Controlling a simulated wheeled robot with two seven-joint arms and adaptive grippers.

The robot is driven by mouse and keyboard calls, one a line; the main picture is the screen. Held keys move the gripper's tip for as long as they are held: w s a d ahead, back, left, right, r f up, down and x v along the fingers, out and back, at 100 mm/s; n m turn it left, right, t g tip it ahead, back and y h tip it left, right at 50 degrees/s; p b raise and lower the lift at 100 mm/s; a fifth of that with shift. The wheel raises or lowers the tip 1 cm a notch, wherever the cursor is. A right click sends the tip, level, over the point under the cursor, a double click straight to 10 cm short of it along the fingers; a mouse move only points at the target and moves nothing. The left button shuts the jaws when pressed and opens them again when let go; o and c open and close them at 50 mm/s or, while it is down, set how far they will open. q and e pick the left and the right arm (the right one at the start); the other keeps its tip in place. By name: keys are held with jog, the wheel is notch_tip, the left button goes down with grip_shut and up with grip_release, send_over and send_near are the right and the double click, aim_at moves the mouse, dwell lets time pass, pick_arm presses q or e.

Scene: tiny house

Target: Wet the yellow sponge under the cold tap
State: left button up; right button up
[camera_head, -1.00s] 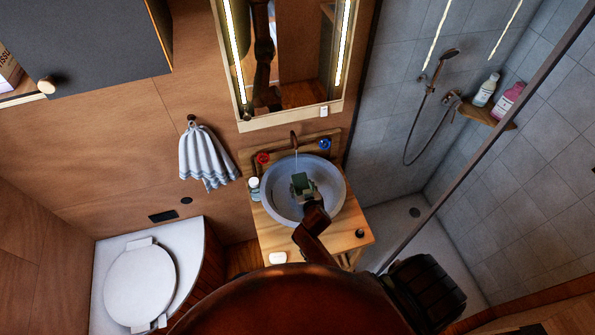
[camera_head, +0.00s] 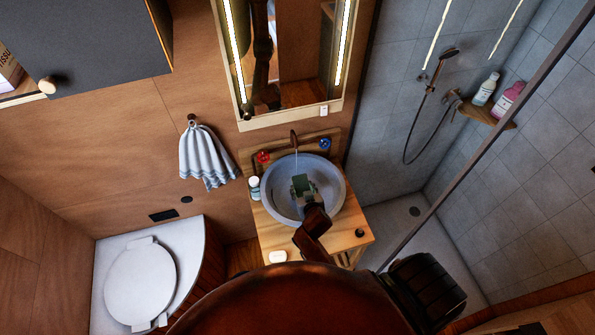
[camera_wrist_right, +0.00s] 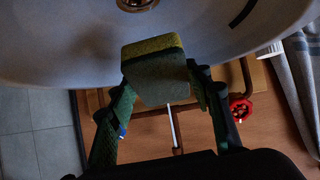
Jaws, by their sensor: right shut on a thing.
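The sponge (camera_wrist_right: 155,70), yellow-green on one face and grey-green on another, is held between the two fingers of my right gripper (camera_wrist_right: 160,90) in the right wrist view. In the head view the sponge (camera_head: 301,184) looks dark green, over the round grey basin (camera_head: 335,192). A thin stream of water (camera_head: 297,160) falls from the tap spout (camera_head: 294,138) close to the sponge; I cannot tell whether it touches. The blue tap knob (camera_head: 325,144) is right of the spout, and the red knob (camera_head: 263,157) is left of it. My left gripper is not in view.
The basin stands on a wooden counter (camera_head: 345,238) with a small bottle (camera_head: 254,186) at its left and a white soap-like piece (camera_head: 278,257) at the front. A mirror (camera_head: 300,60) hangs above. A striped towel (camera_head: 205,158) hangs left.

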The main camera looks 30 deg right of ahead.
dwell(0.5)
jog(key=p+v, duration=0.2)
jog(key=v, duration=0.1)
jog(key=shift+w+a+r+p, duration=0.1)
jog(key=shift+r+p, duration=0.15)
jog(key=shift+p, duration=0.05)
jog(key=p+v, duration=0.2)
jog(key=v, duration=0.1)
jog(key=shift+r, duration=0.15)
